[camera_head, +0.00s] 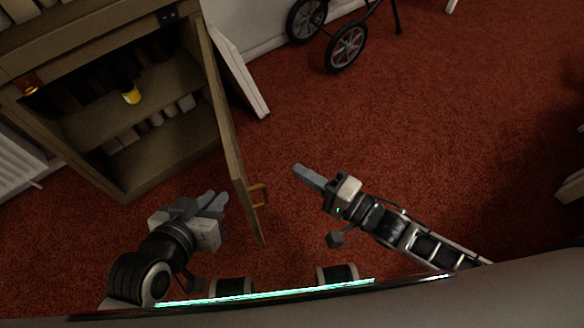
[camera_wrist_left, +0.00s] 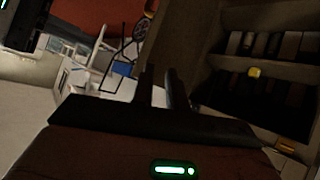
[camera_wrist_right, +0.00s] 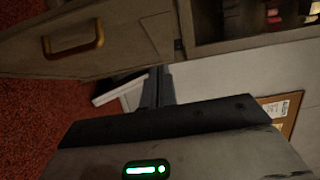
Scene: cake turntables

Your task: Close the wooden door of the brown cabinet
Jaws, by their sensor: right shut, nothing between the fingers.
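The brown cabinet (camera_head: 140,170) stands at the upper left in the head view. Its wooden door (camera_head: 222,105) is swung wide open toward me, with a yellow-brown handle (camera_head: 257,195) near its free end. The right wrist view shows the door (camera_wrist_right: 120,40) and handle (camera_wrist_right: 74,43) at the upper left. My left gripper (camera_head: 219,200) is slightly open and empty, left of the door on the cabinet's open side. My right gripper (camera_head: 299,171) is shut and empty, right of the door and apart from the handle.
Shelves inside the cabinet hold books and a yellow-labelled item (camera_head: 131,95). A white panel (camera_head: 240,70) leans behind the door. A wheeled frame (camera_head: 346,47) stands at the top. A white radiator (camera_head: 18,165) is at the left. Red carpet (camera_head: 430,120) is clear to the right.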

